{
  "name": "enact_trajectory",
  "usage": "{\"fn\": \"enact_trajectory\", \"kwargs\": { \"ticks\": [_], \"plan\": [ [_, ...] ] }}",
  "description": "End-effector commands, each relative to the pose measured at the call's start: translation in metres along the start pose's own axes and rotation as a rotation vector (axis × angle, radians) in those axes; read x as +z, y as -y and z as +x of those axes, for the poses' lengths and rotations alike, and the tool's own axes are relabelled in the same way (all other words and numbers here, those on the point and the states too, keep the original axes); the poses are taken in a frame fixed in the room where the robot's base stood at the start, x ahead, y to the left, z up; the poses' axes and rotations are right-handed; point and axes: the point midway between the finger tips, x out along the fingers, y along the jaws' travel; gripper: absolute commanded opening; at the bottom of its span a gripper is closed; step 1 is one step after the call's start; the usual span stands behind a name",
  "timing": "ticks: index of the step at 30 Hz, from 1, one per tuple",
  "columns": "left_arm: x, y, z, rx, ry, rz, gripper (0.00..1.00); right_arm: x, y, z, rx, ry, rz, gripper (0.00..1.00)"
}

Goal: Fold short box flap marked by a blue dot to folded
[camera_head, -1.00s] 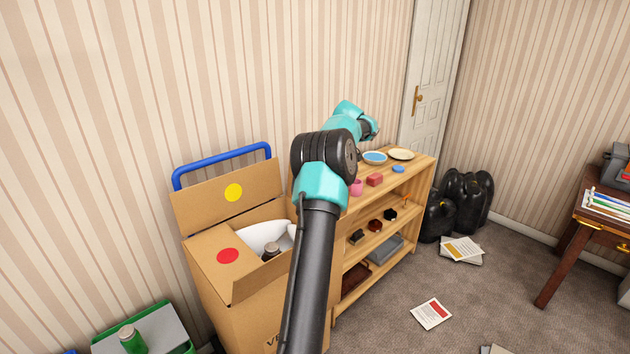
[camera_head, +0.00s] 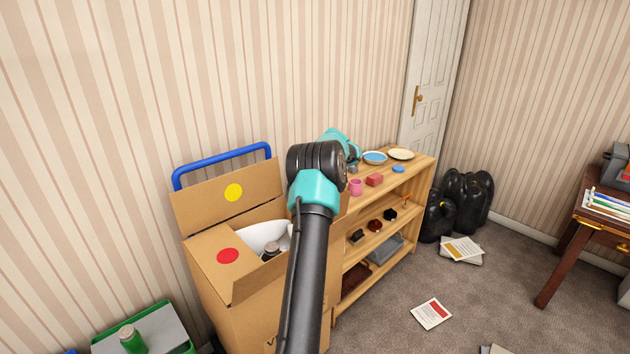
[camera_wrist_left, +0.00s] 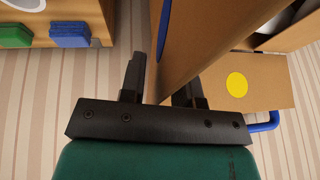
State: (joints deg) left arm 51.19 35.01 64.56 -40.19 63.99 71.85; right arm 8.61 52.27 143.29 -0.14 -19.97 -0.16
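The cardboard box (camera_head: 215,305) stands left of the shelf, its yellow-dot flap (camera_head: 222,198) upright at the back and its red-dot flap (camera_head: 213,248) lying across the left side. The blue-dot flap (camera_wrist_left: 205,45) shows in the left wrist view, with the blue dot (camera_wrist_left: 164,28) seen edge-on on its left face. My left gripper (camera_wrist_left: 160,88) is open, with one finger on each side of this flap; a narrow gap shows beside the left finger. In the head view my arm hides the gripper and most of this flap. My right gripper is not in view.
A wooden shelf (camera_head: 425,185) with dishes and small items stands right of the box. A blue handle (camera_head: 222,164) rises behind the box. A green-rimmed tray (camera_head: 165,325) is at lower left. White and dark items sit inside the box.

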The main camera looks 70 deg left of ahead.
Motion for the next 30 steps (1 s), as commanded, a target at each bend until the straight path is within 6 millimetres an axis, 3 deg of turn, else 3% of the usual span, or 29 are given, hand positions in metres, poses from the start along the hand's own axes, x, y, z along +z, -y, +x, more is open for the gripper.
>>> {"fn": "enact_trajectory", "kwargs": {
  "ticks": [11, 30],
  "plan": [
    [0.0, -0.0001, -0.0003, 0.0, 0.0, 0.0, 0.0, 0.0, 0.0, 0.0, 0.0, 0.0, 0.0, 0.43],
    [-0.0035, 0.0053, 0.0017, 0.006, 0.0, -0.008, 0.0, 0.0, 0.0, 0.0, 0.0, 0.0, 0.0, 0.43]
  ]
}}
